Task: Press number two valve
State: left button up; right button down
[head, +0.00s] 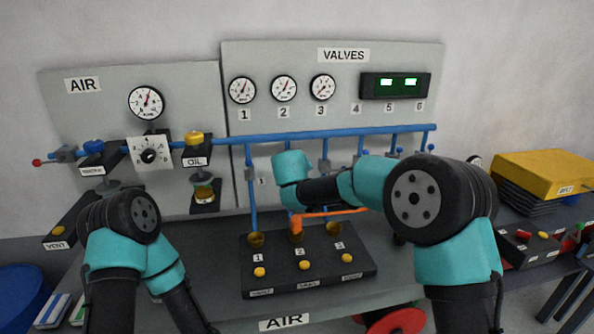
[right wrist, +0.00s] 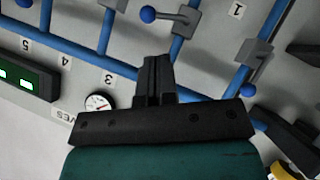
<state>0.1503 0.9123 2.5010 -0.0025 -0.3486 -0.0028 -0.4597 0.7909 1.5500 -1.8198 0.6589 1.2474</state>
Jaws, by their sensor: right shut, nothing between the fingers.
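Number two valve (right wrist: 186,20) is a grey block on a blue pipe, with a blue ball-ended lever (right wrist: 148,14), in the right wrist view, seen upside down. In the head view my teal right wrist covers that spot. My right gripper (right wrist: 157,60) is shut and empty, its black fingers in front of the pipes and apart from the blue ball in the picture. In the head view its fingers are hidden. A yellow button (head: 305,265) below a number 2 label sits on the dark base box, clear of my arm. My left gripper is out of view.
Number one valve's blue ball (right wrist: 250,90) is right of my fingers in the wrist view. Gauges (head: 284,89) line the VALVES panel (head: 260,55) above a blue pipe (head: 320,134). An orange rod (head: 335,213) lies below my right forearm. A yellow block (head: 545,173) stands right.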

jog(key=shift+v, duration=2.1)
jog(key=shift+f, duration=0.1)
